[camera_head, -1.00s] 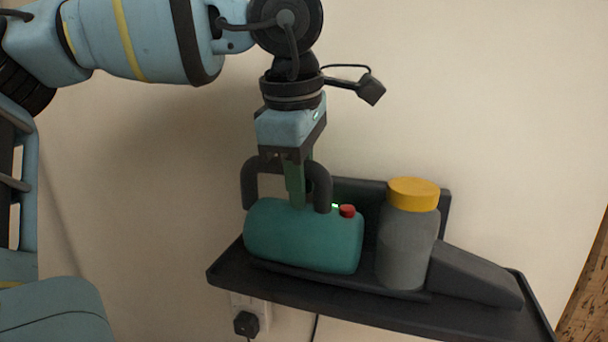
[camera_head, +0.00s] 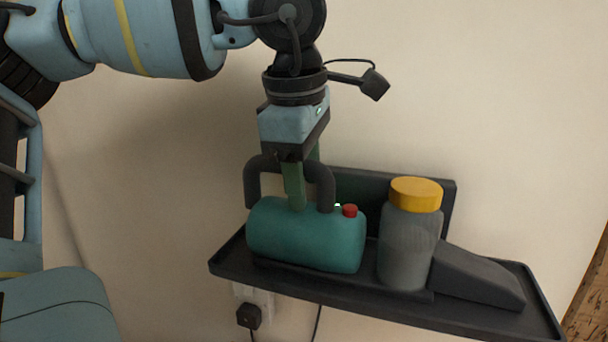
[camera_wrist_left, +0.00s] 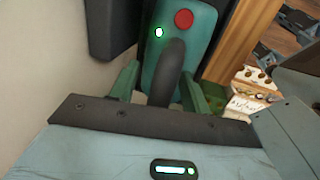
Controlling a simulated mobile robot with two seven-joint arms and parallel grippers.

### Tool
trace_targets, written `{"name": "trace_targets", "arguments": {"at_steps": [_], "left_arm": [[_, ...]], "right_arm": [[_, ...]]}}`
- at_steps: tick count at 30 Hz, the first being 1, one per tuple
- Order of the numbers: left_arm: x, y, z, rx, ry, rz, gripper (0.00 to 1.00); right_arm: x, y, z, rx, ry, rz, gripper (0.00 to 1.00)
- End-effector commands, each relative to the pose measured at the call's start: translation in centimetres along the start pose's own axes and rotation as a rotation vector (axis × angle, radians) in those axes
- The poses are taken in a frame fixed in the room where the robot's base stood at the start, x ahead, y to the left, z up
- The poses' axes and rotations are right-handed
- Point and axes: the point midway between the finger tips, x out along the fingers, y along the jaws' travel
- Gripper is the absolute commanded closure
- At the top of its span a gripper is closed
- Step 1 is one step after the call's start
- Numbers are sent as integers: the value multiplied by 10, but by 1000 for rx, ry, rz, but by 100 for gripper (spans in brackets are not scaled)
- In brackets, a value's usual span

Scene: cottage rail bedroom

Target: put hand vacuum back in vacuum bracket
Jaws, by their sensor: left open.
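The hand vacuum has a teal body (camera_head: 305,240), a dark arched handle (camera_head: 325,180), a red button and a lit green light. It lies in the dark vacuum bracket (camera_head: 448,205), against the back plate. The teal body also shows in the left wrist view (camera_wrist_left: 202,42). A grey canister with a yellow cap (camera_head: 415,194) and a dark wedge (camera_head: 480,277) stand in line at its right end. My left gripper (camera_head: 302,185) is open, its green fingers on either side of the handle; they also show in the left wrist view (camera_wrist_left: 160,88). My right gripper is out of view.
The bracket's dark tray (camera_head: 228,268) juts from a plain beige wall. Below it are a white socket and black plug (camera_head: 249,316) with cables. A wooden edge (camera_head: 590,285) stands at the far right. The wall above the tray is bare.

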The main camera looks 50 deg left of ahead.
Motion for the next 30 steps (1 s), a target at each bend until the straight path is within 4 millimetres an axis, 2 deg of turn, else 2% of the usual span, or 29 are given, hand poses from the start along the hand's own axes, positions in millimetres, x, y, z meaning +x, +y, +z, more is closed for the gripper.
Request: {"name": "trace_targets", "arguments": {"at_steps": [5, 19, 24, 30], "left_arm": [[-4, 0, 0, 0, 3, -1, 53], [-70, 0, 0, -1, 0, 2, 53], [-78, 0, 0, 0, 0, 0, 53], [-78, 0, 0, 0, 0, 0, 53]], "right_arm": [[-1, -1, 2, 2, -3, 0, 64], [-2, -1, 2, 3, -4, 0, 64], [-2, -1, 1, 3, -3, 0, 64], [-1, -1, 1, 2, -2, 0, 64]]}}
